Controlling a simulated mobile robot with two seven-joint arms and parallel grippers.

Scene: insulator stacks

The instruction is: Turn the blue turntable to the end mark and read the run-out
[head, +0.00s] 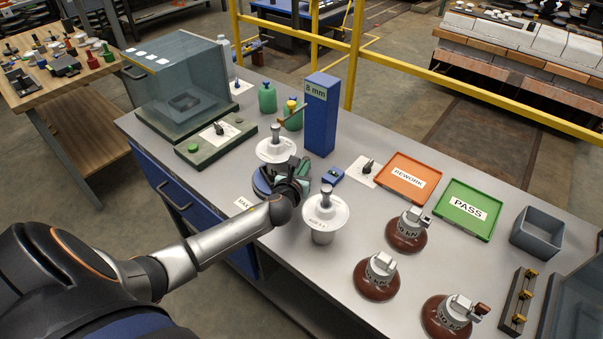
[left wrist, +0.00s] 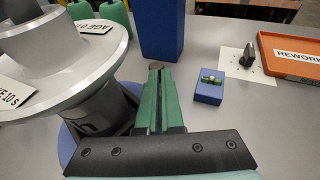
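The blue turntable (head: 262,187) sits near the table's front edge, partly hidden by my left gripper; its blue edge shows at left in the left wrist view (left wrist: 70,148). A pale insulator disc with a metal cap (head: 276,150) stands over it. A blue post marked "8 mm" (head: 318,115) stands behind, with a thin pointer (head: 292,117) reaching toward the cap. My left gripper (head: 297,172) is low at the turntable's right side. My right gripper is not in view.
Another pale disc insulator (head: 325,212) stands close to my left gripper's right. A small blue block (head: 332,175), orange REWORK tray (head: 392,187) and green PASS tray (head: 456,219) lie right. Several brown insulators (head: 406,240) stand in front. A "MAX" label (head: 243,204) lies beside the turntable.

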